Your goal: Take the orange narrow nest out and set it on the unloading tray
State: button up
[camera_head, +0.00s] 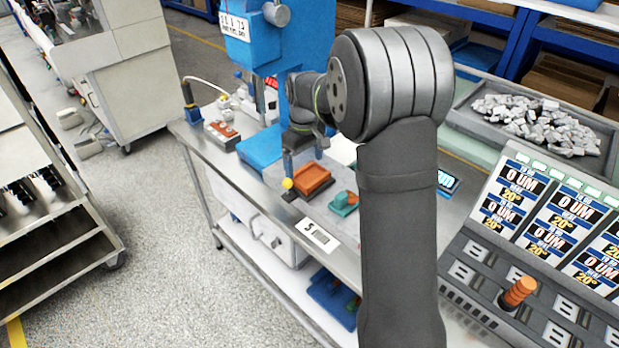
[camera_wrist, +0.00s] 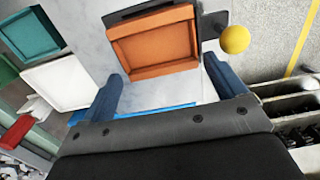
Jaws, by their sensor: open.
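The orange nest (camera_head: 310,178) is a shallow, open, square-edged tray on a dark base on the metal bench. It also shows in the wrist view (camera_wrist: 152,50), upper middle, and looks empty. A yellow ball knob (camera_head: 287,184) stands beside it, also in the wrist view (camera_wrist: 235,39). My gripper (camera_wrist: 162,70) is open, with its two blue-grey fingers apart and nothing between them. In the head view my gripper (camera_head: 305,155) is just above or behind the orange nest, partly hidden by my arm. I cannot tell which thing is the unloading tray.
A blue block (camera_head: 262,147) lies behind left, near a tall blue press (camera_head: 250,35). A control panel (camera_head: 550,225) and a grey tray of pale pieces (camera_head: 465,112) are at right.

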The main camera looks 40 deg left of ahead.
notch_tip(320, 180, down, 2)
jog(key=shift+f, duration=0.2)
jog(key=c, duration=0.7)
jog(key=shift+c, duration=0.6)
jog(key=shift+r, duration=0.15)
